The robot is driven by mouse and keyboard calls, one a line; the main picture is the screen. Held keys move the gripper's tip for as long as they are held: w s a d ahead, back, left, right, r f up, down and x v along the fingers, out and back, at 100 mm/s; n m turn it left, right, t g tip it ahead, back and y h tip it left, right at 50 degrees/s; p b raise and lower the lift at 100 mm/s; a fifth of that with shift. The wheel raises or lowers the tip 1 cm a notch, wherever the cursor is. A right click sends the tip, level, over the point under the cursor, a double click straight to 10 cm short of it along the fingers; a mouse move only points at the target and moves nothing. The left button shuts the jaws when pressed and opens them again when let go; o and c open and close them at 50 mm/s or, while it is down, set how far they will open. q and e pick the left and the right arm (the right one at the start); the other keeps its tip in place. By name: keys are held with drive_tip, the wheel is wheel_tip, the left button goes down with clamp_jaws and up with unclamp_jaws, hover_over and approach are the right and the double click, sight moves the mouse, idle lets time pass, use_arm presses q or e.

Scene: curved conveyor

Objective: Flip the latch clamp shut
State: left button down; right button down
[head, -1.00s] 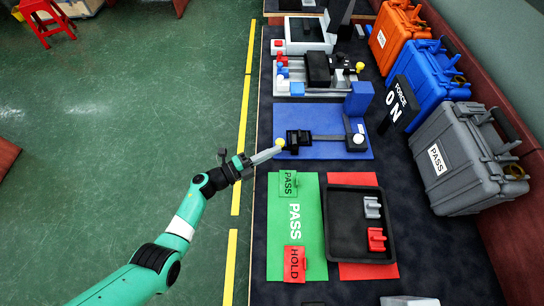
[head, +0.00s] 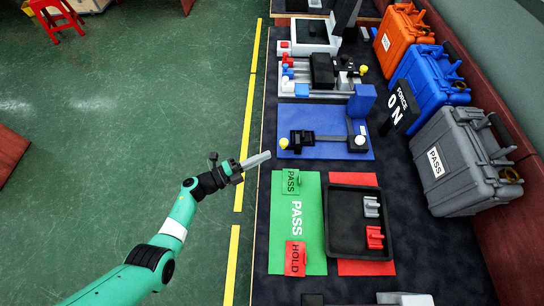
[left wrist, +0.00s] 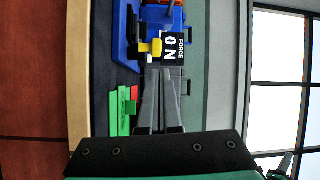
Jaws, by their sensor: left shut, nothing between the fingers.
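The latch clamp (head: 302,138) is a black mechanism on a blue mat (head: 320,115). A yellow knob (head: 284,143) sits at its left end, and a grey bar runs right from it towards a white round knob (head: 360,140) beside a blue block (head: 362,100). My left gripper (head: 267,155) is shut and empty, in the air just left of and below the yellow knob, apart from it. In the left wrist view its grey fingers (left wrist: 158,75) are together, with the yellow knob (left wrist: 150,47) beyond the tips. My right gripper is not in view.
Nearer lie a green PASS mat (head: 312,220) and a black tray (head: 345,240) with a grey and a red part. A fixture with coloured blocks (head: 300,88) is behind the blue mat. A FORCE ON sign (head: 400,105) and cases (head: 465,160) stand at right.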

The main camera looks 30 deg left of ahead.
use_arm(q)
drive_tip(key=a+b, duration=0.1)
drive_tip(key=a, duration=0.5)
drive_tip(key=shift+w, duration=0.2)
drive_tip(key=shift+r, duration=0.1)
